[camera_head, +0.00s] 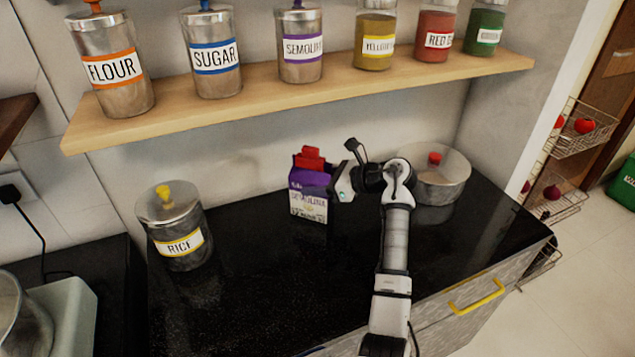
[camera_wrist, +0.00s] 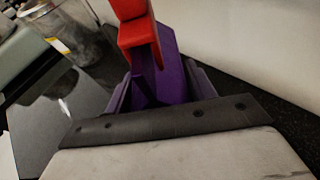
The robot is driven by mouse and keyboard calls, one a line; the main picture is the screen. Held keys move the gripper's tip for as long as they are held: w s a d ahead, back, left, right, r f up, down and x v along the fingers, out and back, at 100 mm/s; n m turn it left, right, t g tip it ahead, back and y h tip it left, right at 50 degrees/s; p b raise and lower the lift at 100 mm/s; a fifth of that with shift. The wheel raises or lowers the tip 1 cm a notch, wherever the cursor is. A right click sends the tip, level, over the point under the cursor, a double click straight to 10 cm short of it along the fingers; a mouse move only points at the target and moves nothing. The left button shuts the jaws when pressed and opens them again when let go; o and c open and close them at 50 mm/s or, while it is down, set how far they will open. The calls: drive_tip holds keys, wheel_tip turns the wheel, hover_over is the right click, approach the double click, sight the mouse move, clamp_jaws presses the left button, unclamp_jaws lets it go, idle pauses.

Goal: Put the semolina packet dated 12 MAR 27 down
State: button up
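The semolina packet (camera_head: 311,206) is purple and white, with a red clip-like piece (camera_head: 311,157) at its top. It is upright at the back middle of the black counter; I cannot tell whether its base touches. A date line near its bottom is too small to read. My gripper (camera_head: 340,187) is at the packet's right side and appears shut on it; its fingertips are mostly hidden. In the wrist view the packet's purple top (camera_wrist: 172,68) and the red piece (camera_wrist: 138,32) are straight ahead, close up.
The black counter (camera_head: 250,270) is clear in front. A rice jar (camera_head: 180,243) stands left and a round pot with a red knob (camera_head: 440,180) right. A wooden shelf (camera_head: 300,90) above holds several labelled jars, including flour, sugar and semolina (camera_head: 301,50).

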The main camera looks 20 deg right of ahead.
drive_tip(key=o, duration=0.3)
drive_tip(key=shift+r, duration=0.1)
drive_tip(key=shift+r+p, duration=0.25)
drive_tip(key=shift+p, duration=0.1)
drive_tip(key=b+v, duration=0.5)
drive_tip(key=v, duration=0.7)
drive_tip(key=shift+f, duration=0.15)
